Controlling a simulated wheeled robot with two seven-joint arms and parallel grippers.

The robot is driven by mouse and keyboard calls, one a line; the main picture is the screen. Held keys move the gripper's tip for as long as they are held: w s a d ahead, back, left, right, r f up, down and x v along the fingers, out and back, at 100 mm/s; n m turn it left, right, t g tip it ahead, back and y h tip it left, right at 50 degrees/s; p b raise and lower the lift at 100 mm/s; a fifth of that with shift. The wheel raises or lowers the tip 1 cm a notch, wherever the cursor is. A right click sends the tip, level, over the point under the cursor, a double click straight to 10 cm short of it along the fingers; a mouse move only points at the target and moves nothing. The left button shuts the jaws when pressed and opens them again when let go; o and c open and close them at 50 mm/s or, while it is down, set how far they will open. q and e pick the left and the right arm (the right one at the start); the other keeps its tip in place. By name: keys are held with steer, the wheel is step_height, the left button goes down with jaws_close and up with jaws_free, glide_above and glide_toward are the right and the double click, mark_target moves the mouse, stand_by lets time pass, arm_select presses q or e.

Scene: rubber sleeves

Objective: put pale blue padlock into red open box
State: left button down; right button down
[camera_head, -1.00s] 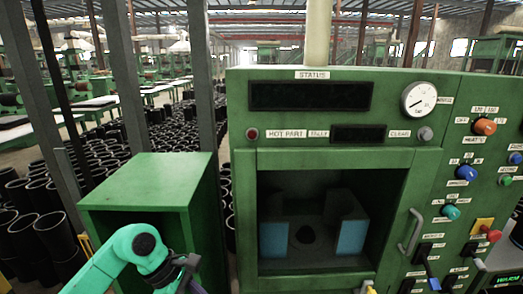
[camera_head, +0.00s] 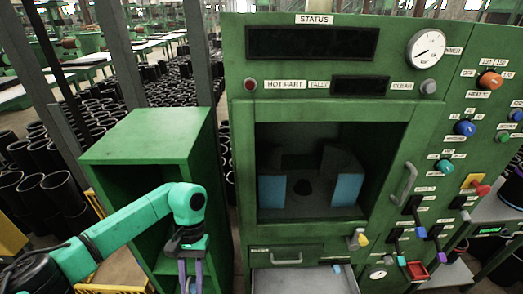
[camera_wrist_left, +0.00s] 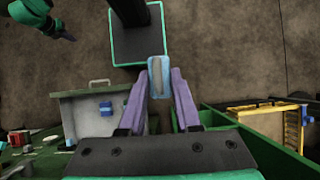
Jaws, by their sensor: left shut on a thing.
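My left gripper (camera_head: 190,275) is at the bottom of the head view, in front of the green open cabinet. In the left wrist view its purple fingers (camera_wrist_left: 158,92) are shut on a small pale blue piece with a tan middle (camera_wrist_left: 158,70), apparently the pale blue padlock. The fingers hide it in the head view. A small red open box (camera_head: 417,271) is at the lower right, beside the machine's front panel, well right of the left gripper. A teal arm with a dark end (camera_wrist_left: 62,30), apparently my right gripper, shows at the wrist view's top left, too small to read.
An open grey drawer (camera_head: 300,281) sticks out below the press; a blue item (camera_wrist_left: 105,107) is at it. The green cabinet (camera_head: 150,140) stands left of the machine. A handle (camera_head: 405,183), knobs and levers with coloured pieces project from the panel. A yellow rack (camera_wrist_left: 292,118) is nearby.

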step_height(320, 180, down, 6)
steer(key=b, duration=0.6)
steer(key=shift+r, duration=0.1)
